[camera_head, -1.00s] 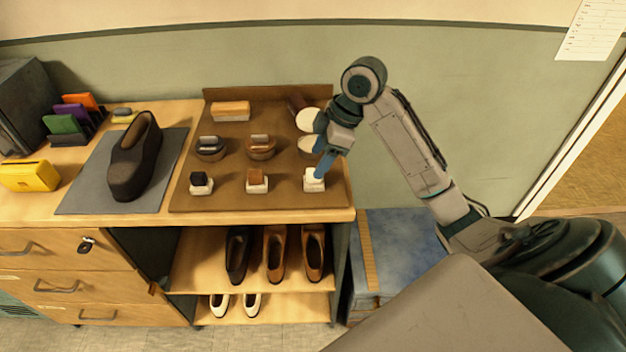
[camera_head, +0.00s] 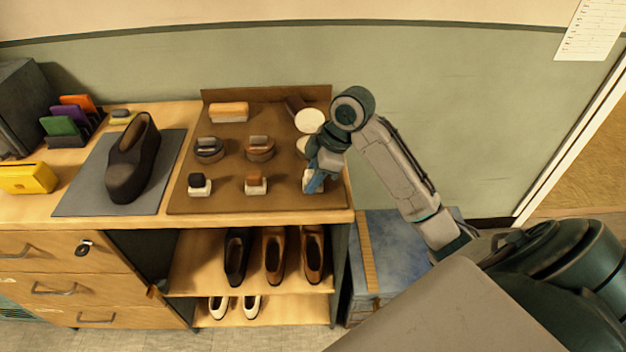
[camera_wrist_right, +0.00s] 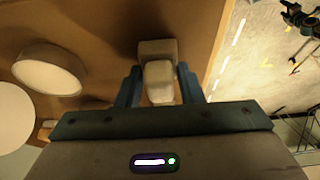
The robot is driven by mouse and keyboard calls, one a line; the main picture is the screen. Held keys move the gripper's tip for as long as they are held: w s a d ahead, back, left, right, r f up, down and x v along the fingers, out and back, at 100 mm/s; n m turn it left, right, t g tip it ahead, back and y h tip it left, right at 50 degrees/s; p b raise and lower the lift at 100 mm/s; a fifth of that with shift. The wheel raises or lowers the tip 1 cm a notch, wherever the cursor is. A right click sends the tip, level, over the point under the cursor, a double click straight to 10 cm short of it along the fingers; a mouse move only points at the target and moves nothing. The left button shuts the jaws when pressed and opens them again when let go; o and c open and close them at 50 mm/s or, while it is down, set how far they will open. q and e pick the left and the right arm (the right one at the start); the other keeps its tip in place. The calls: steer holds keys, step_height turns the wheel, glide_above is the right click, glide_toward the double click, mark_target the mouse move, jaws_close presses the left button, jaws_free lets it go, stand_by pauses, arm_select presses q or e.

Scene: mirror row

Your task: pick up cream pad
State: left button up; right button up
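The cream pad (camera_wrist_right: 159,72) sits on a pale block at the right end of the front row on the brown board (camera_head: 225,202). In the head view only a sliver of the pad (camera_head: 307,180) shows, the rest hidden behind my gripper. My right gripper (camera_head: 315,183) is down at the pad. In the right wrist view its two blue fingers (camera_wrist_right: 159,88) stand on either side of the pad, open, with a small gap on each side. My left gripper is not in view.
A block with a brown pad (camera_head: 256,183) and one with a dark pad (camera_head: 199,184) stand to the left in the same row. Round tins (camera_head: 260,148) stand behind them, and white discs (camera_head: 309,121) are close behind my gripper. A dark shoe (camera_head: 133,160) is on a grey mat.

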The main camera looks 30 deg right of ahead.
mark_target(307, 171)
steer(key=shift+r, duration=0.4)
step_height(307, 171, up, 4)
steer(key=shift+w+f+p, duration=0.1)
steer(key=shift+f+p, duration=0.15)
steer(key=shift+p, duration=0.55)
steer(key=shift+s+a+f+b, duration=0.15)
steer(key=shift+s+f+b, duration=0.15)
steer(key=shift+s, duration=0.2)
steer(key=shift+s+a+f+b, duration=0.15)
steer(key=shift+s+b, duration=0.1)
steer(key=shift+s, duration=0.2)
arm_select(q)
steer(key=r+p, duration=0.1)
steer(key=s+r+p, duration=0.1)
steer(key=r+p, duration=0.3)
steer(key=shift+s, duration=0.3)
arm_select(e)
steer(key=s+a+r, duration=0.1)
steer(key=s+a, duration=0.1)
steer(key=s, duration=0.5)
steer(key=s+a, duration=0.1)
steer(key=s, duration=0.5)
steer(key=shift+s+a+r, duration=0.35)
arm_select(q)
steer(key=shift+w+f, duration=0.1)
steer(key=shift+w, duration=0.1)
